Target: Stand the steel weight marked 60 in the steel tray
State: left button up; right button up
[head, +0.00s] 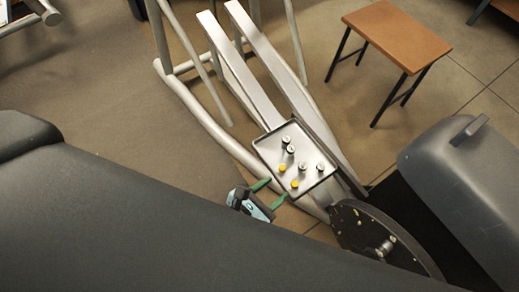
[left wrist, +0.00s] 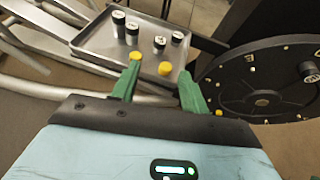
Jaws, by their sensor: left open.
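The steel tray (head: 262,150) is a shallow square pan on the elliptical's frame. Several small cylinders stand in it: a steel pair (head: 288,145) at the far left, another steel pair (head: 312,167) at the right, and two with yellow tops (head: 295,184) nearer my gripper. The tray's rim also shows in the left wrist view (left wrist: 85,50). I cannot read a 60 on any cylinder. My left gripper (head: 271,193) is open and empty at the tray's near edge. In the left wrist view, a yellow top (left wrist: 165,68) shows between its green fingers. My right gripper is not in view.
A round dark flywheel (head: 365,235) is right of my left gripper. A grey shroud (head: 460,190) lies farther right. A brown stool (head: 395,35) stands at the back right. Pale frame rails (head: 255,70) run behind the tray. Open floor lies to the left.

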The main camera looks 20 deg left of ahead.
pick_arm(q)
jog(key=s+a+f+m+g+y, duration=0.2)
jog(key=s+a+m, duration=0.5)
jog(key=s+m, duration=0.6)
jog(key=s+a+f+m+g+y, duration=0.1)
jog(key=s+a+f+m+g, duration=0.2)
jog(key=s+m, duration=1)
jog(key=a+f+m, duration=0.2)
jog(key=a+m, duration=0.2)
jog(key=m, duration=0.2)
jog(key=shift+a+m+g+y, duration=0.2)
jog(key=shift+m+g+y, duration=0.1)
jog(key=shift+y, duration=0.1)
